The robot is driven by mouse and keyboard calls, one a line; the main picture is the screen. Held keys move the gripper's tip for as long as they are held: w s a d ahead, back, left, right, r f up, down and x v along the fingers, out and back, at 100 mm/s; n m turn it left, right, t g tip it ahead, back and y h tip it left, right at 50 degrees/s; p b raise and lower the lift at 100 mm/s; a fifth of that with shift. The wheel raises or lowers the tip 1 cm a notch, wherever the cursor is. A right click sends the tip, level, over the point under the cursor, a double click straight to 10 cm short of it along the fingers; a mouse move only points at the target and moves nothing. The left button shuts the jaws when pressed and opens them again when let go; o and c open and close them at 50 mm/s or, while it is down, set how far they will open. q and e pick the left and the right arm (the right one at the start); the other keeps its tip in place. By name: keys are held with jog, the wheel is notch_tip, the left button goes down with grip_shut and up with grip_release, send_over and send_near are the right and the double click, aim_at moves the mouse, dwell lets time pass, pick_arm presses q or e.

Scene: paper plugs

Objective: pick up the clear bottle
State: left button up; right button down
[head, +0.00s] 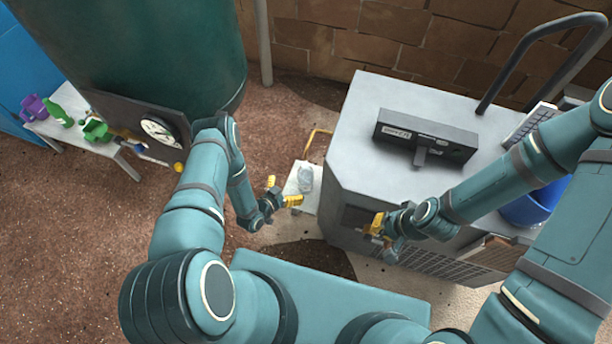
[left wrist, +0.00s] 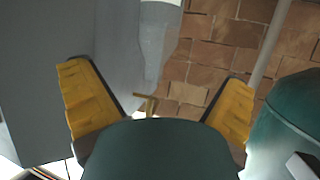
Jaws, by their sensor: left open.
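The clear bottle (head: 305,178) stands on a small white-topped stand (head: 308,201) near the middle of the head view, left of the large grey cabinet. My left gripper (head: 283,190) is open and empty just left of the bottle, its yellow fingers towards it. In the left wrist view, the bottle (left wrist: 152,45) is a pale see-through shape ahead, between the spread fingers of the left gripper (left wrist: 156,75) and near the top. It looks apart from both fingers. My right gripper (head: 377,224) is in front of the cabinet, away from the bottle; its jaws are unclear.
The grey cabinet (head: 365,110) stands close right of the stand, with a dark box (head: 424,138) on top. A yellow rail (head: 318,139) rises behind the stand. A green tank (head: 150,45) and a side table (head: 60,132) with colored items are at left. Open floor lies left.

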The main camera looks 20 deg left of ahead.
aim_at(301, 179)
pick_arm(q)
jog(key=b+x, duration=0.1)
jog(key=x, duration=0.5)
jog(key=shift+f, duration=0.1)
jog(key=b+x, duration=0.2)
jog(key=x, duration=0.2)
jog(key=shift+s+d+f, duration=0.1)
jog(key=shift+d+f, duration=0.1)
jog(key=shift+f, duration=0.05)
jog(key=shift+w+d+f, duration=0.15)
jog(key=shift+w, duration=0.4)
jog(key=c, duration=1.1)
